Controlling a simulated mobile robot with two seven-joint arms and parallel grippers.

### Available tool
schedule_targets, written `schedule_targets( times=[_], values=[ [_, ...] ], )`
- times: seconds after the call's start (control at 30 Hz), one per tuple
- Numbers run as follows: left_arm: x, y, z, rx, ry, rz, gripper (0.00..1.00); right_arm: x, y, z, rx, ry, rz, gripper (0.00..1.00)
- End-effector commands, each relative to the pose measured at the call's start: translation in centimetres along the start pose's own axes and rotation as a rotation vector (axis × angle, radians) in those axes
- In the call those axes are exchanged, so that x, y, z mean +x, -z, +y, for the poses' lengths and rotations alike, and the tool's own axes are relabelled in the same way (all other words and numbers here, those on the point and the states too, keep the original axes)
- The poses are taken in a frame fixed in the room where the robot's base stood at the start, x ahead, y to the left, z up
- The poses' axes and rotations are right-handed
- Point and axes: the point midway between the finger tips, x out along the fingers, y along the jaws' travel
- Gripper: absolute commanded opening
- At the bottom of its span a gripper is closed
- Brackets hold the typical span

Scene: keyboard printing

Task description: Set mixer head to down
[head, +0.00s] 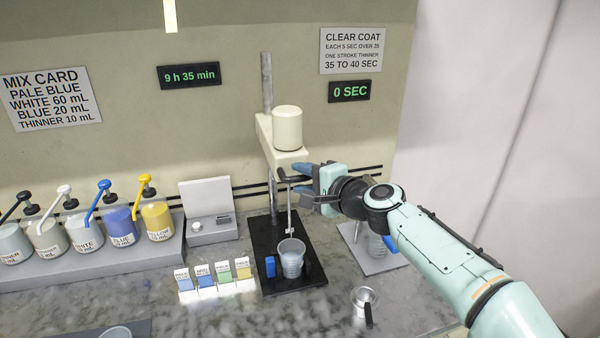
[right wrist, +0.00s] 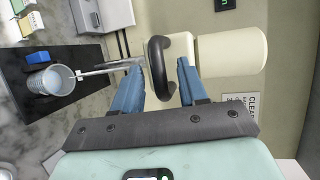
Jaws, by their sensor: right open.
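The mixer head (head: 288,128) is a cream block with a round motor housing on a grey vertical post. It stands raised, and its thin stirring shaft (head: 290,212) hangs down over a clear cup (head: 291,258) on the black mixer base (head: 262,236). The mixer head also shows in the right wrist view (right wrist: 228,54), with its dark curved handle (right wrist: 158,68). My right gripper (head: 304,183) is open at the handle below the head. In the right wrist view its blue fingers (right wrist: 158,85) lie on either side of the handle. Whether they touch it I cannot tell. My left gripper is not in view.
A rack of pump bottles (head: 118,228) stands at the left, with a grey scale (head: 209,212) beside it. A grey plate (head: 372,262) lies under my right arm.

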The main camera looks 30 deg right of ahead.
Motion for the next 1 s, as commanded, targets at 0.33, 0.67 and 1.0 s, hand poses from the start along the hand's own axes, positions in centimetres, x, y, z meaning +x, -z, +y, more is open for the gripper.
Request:
schedule_targets(
  times=[0.33,0.67,1.0],
  values=[
    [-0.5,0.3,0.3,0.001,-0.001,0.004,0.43,1.4,0.0,0.0,0.000,0.000,0.001,0.42],
    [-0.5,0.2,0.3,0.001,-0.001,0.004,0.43,1.4,0.0,0.1,0.000,0.000,0.001,0.00],
    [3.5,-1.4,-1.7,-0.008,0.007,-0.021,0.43,2.2,0.3,4.4,0.002,-0.010,-0.001,0.00]
  ],
)
